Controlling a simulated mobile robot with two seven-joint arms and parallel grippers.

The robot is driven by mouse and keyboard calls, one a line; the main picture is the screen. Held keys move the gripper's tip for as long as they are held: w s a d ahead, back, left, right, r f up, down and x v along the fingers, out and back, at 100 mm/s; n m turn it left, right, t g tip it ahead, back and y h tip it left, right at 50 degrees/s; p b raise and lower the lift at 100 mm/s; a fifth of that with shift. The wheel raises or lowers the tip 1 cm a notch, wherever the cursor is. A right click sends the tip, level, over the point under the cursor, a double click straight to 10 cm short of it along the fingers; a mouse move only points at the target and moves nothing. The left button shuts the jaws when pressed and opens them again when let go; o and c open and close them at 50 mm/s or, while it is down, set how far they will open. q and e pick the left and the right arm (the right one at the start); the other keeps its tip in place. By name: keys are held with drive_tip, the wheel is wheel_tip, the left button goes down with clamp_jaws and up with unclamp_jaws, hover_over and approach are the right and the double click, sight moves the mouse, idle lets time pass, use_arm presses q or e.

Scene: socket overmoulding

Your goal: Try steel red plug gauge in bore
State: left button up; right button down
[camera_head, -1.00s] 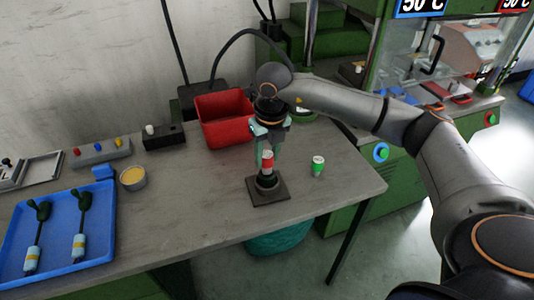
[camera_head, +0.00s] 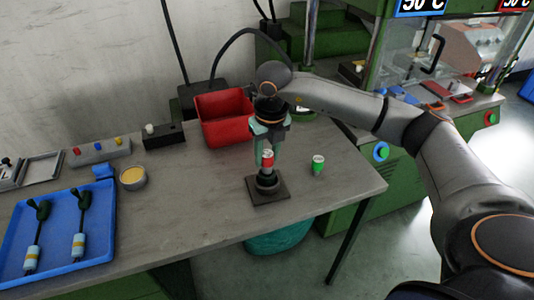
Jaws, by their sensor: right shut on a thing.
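The steel red plug gauge (camera_head: 267,160), with a red band and a pale top, stands upright over the bore of a dark round socket on a square base (camera_head: 268,189). My right gripper (camera_head: 268,151) comes down from above and behind and is shut on the gauge. The gauge's lower end is hidden in or behind the dark socket, so I cannot tell how deep it sits. A green-banded gauge (camera_head: 318,165) stands on the table to the right, apart from the base. My left gripper is not in view.
A red bin (camera_head: 224,118) stands behind the base. A blue tray (camera_head: 98,246) with two handled tools lies at the left, near a small bowl (camera_head: 133,178). The grey table (camera_head: 190,205) is clear between the tray and the base. Its right edge lies beyond the green gauge.

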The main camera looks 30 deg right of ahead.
drive_tip(key=shift+f+b, duration=0.35)
drive_tip(key=shift+f, duration=0.05)
idle(0.7)
drive_tip(key=shift+r, duration=0.25)
idle(0.5)
drive_tip(key=shift+r+p, duration=0.3)
drive_tip(key=shift+p, duration=0.05)
idle(1.2)
drive_tip(key=shift+f+b, duration=0.5)
drive_tip(key=shift+f, duration=0.05)
idle(0.4)
drive_tip(key=shift+r, duration=0.2)
idle(0.6)
drive_tip(key=shift+r+p, duration=0.35)
drive_tip(key=shift+p, duration=0.05)
